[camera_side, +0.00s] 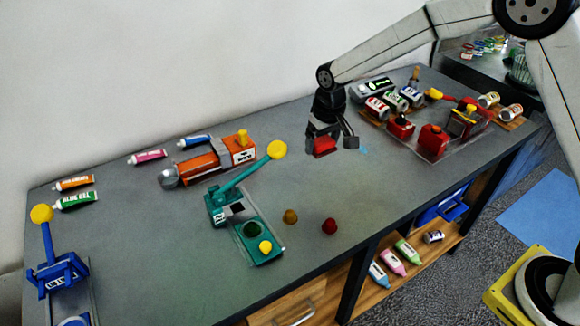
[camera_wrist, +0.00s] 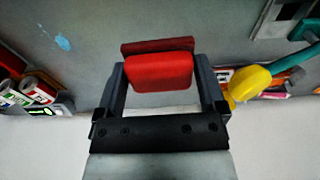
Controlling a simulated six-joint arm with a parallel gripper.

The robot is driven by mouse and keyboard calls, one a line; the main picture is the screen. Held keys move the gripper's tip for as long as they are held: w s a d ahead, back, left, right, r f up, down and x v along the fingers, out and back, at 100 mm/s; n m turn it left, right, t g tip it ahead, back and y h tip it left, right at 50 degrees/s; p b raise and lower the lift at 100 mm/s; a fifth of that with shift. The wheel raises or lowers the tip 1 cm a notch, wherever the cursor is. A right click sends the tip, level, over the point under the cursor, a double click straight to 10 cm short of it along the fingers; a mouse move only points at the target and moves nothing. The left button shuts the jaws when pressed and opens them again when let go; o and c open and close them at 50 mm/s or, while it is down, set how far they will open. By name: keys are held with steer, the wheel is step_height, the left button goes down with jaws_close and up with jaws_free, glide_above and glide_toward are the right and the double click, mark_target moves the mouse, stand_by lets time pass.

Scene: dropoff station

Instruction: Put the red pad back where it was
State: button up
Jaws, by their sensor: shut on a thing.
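The red pad (camera_wrist: 158,72) is a small red block with rounded edges and a darker red strip along its far side. My gripper (camera_wrist: 160,85) is shut on it, one finger against each end, in the wrist view. In the side view, my gripper (camera_side: 330,140) holds the red pad (camera_side: 323,147) above the grey table (camera_side: 330,190), near its back middle. Part of the pad is hidden behind a finger there. I cannot tell exactly how high it is above the table.
A teal lever press (camera_side: 235,205) and an orange machine (camera_side: 212,158) stand left of my gripper. Cans (camera_side: 378,107) and red items (camera_side: 432,141) crowd the right end. A blue lever press (camera_side: 60,270) is far left. The table directly below my gripper looks clear, apart from a light-blue mark (camera_side: 364,149).

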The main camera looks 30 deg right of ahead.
steer(key=shift+s+d+r, duration=0.15)
steer(key=shift+s+r, duration=0.25)
steer(key=shift+r, duration=0.05)
steer(key=shift+w, duration=0.15)
steer(key=w+a+f, duration=0.1)
steer(key=w+f, duration=0.3)
steer(key=w, duration=0.5)
glide_above(287, 160)
steer(key=shift+s+d+f, duration=0.1)
steer(key=shift+s+f, duration=0.1)
steer(key=shift+f, duration=1.1)
steer(key=shift+s+d+f, duration=0.1)
steer(key=shift+s+f, duration=0.1)
steer(key=shift+f, duration=1.1)
steer(key=shift+w+f, duration=0.1)
steer(key=shift+w+a+f, duration=0.1)
steer(key=shift+w+f, duration=0.15)
steer(key=shift+f, duration=1.55)
steer(key=shift+f, duration=0.2)
